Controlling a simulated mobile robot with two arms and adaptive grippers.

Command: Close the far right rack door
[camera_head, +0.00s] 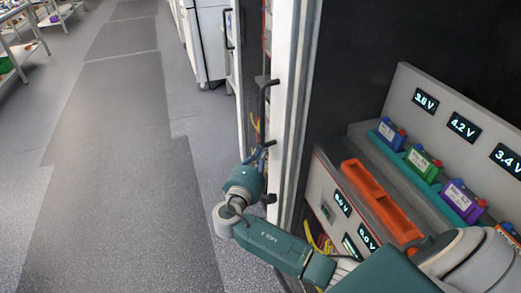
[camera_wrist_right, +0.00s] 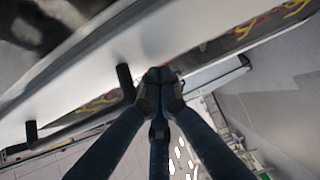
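The white rack door (camera_head: 285,75) stands open at the middle of the head view, its tall edge toward me. A black bar handle (camera_head: 263,110) is fixed to its left face. My right gripper (camera_head: 262,152) is close beside the handle's lower end, at the door's left face. In the right wrist view my right gripper (camera_wrist_right: 160,84) has its dark fingertips together, close to the pale door (camera_wrist_right: 170,40), with a black handle post (camera_wrist_right: 125,78) just left of them. I see nothing held between the fingertips. My left gripper is out of view.
Right of the door is a bench with a teal battery tray (camera_head: 408,172), an orange tray (camera_head: 372,195) and voltage displays. Yellow and red cables (camera_head: 318,240) hang below. A white cabinet (camera_head: 205,40) stands farther back. The grey floor (camera_head: 120,150) on the left is clear.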

